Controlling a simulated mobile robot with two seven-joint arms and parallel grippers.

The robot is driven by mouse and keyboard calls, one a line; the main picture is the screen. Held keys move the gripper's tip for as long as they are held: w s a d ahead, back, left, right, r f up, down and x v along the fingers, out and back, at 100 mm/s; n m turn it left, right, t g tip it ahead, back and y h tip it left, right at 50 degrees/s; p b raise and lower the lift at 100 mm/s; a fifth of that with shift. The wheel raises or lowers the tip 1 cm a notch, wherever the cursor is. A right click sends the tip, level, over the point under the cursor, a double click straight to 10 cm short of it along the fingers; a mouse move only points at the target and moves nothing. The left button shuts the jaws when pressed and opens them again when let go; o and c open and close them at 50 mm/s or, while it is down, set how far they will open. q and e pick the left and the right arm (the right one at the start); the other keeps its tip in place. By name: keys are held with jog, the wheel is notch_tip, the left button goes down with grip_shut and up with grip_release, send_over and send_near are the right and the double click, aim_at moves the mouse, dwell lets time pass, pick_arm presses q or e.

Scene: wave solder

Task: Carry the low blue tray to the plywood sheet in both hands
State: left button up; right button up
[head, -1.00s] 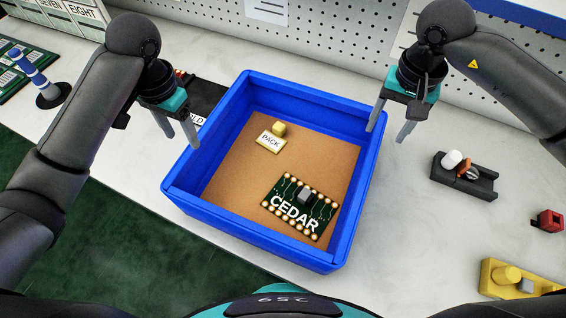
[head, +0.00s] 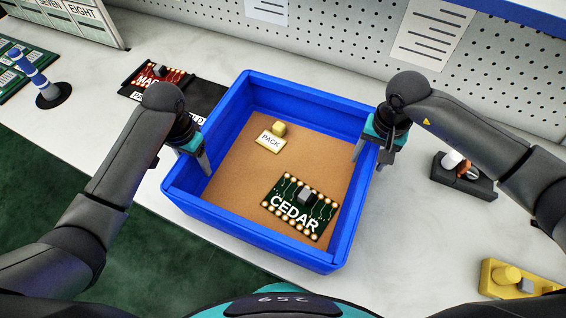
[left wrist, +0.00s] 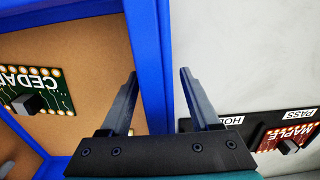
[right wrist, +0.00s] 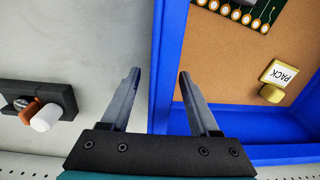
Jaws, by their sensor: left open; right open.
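The low blue tray (head: 262,243) stands on the pale bench, with a brown floor, a green CEDAR board (head: 300,208) and a yellow PACK block (head: 270,140) inside. My left gripper (head: 182,165) is open at the tray's left wall; in the left wrist view its fingers (left wrist: 158,73) lie either side of the blue wall (left wrist: 152,45). My right gripper (head: 368,162) is open at the right wall; in the right wrist view its fingers (right wrist: 160,73) lie either side of that wall (right wrist: 170,40). Neither grips it. I see no plywood sheet.
A dark mat with a red MAPLE board (left wrist: 284,138) lies left of the tray. A black holder (head: 463,182) and a yellow fixture (head: 510,278) are on the right. A perforated panel (head: 330,30) closes the back.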

pick_arm(q)
grip_shut()
pick_arm(e)
grip_shut()
pick_arm(q)
jog(key=shift+w+r, duration=0.1)
dwell(1.0)
